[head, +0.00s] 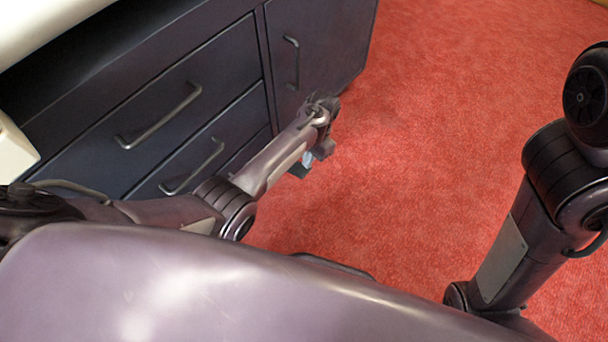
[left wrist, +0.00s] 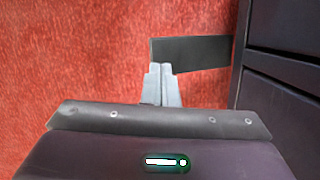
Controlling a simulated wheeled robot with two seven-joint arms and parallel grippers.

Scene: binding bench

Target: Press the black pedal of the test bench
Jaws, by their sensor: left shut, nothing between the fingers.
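The black pedal (left wrist: 205,52) is a dark flat rectangle in the left wrist view, beside the dark bench front and against the red floor. My left gripper (left wrist: 161,70) is shut and empty. Its pale fingertips overlap the pedal's left part in that view; I cannot tell whether they touch it. In the head view my left gripper (head: 308,159) points down beside the bench's cabinet, and its own arm hides most of the pedal area. My right arm shows at the right of the head view, but its gripper is out of view.
The dark bench cabinet (head: 230,62) with drawers and bar handles (head: 160,116) stands at the left of the head view. A pale top (head: 40,22) lies above it. The red carpet (head: 440,110) to the right is clear.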

